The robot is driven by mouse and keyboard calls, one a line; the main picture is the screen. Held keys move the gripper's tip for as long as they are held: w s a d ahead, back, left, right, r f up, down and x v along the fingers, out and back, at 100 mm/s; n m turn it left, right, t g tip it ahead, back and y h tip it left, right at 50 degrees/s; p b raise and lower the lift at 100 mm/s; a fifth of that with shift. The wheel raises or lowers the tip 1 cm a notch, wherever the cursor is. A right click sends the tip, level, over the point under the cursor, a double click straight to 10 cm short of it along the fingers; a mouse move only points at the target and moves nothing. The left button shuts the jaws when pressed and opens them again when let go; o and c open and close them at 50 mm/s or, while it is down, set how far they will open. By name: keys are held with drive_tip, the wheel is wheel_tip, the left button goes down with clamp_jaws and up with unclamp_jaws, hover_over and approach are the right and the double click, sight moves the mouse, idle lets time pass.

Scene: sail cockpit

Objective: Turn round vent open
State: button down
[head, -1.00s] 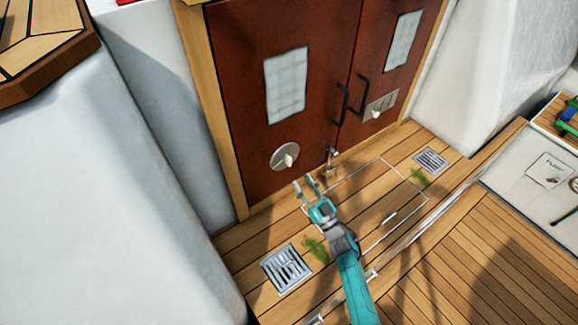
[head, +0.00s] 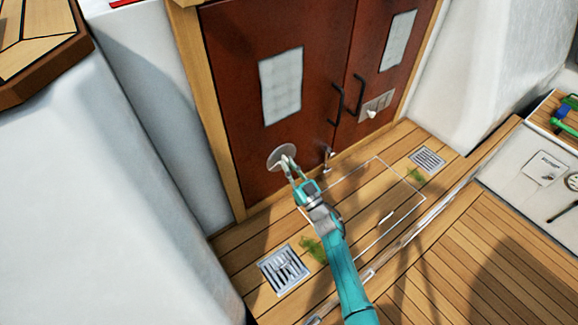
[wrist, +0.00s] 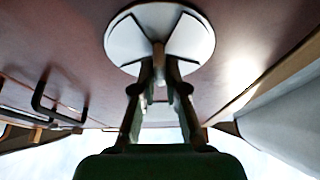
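The round vent (head: 274,157) is a pale disc low on the left brown door. In the wrist view the vent (wrist: 125,42) shows pale wedges with dark lines between them and a small central knob (wrist: 158,48). My gripper (head: 286,162) is in front of the disc, its fingers pointing at the door. In the wrist view my gripper (wrist: 159,62) has one finger on each side of the knob, with a gap between the fingers. The fingers look apart; contact with the knob cannot be made out. The fingers hide part of the disc.
Dark handles (head: 337,104) stand out from the doors to the right of the vent. A small metal fitting (head: 327,158) rises by the door's bottom, close to my gripper. Metal grates (head: 284,268) lie in the wooden deck. A white wall (head: 165,110) bounds the left side.

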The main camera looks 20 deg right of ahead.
drive_tip(key=shift+n, duration=0.3)
drive_tip(key=n+g+y, duration=0.1)
drive_tip(key=n+y, duration=0.1)
drive_tip(key=n, duration=0.2)
drive_tip(key=shift+d+n, duration=0.1)
drive_tip(key=shift+n, duration=0.3)
drive_tip(key=n+g+y, duration=0.1)
drive_tip(key=n, duration=0.2)
drive_tip(key=n+g+y, duration=0.1)
drive_tip(key=n, duration=0.3)
drive_tip(key=shift+r+g+y, duration=0.1)
drive_tip(key=shift+g+y, duration=0.3)
drive_tip(key=shift+n, duration=0.3)
drive_tip(key=c, duration=1.2)
unclamp_jaws()
drive_tip(key=v, duration=1.2)
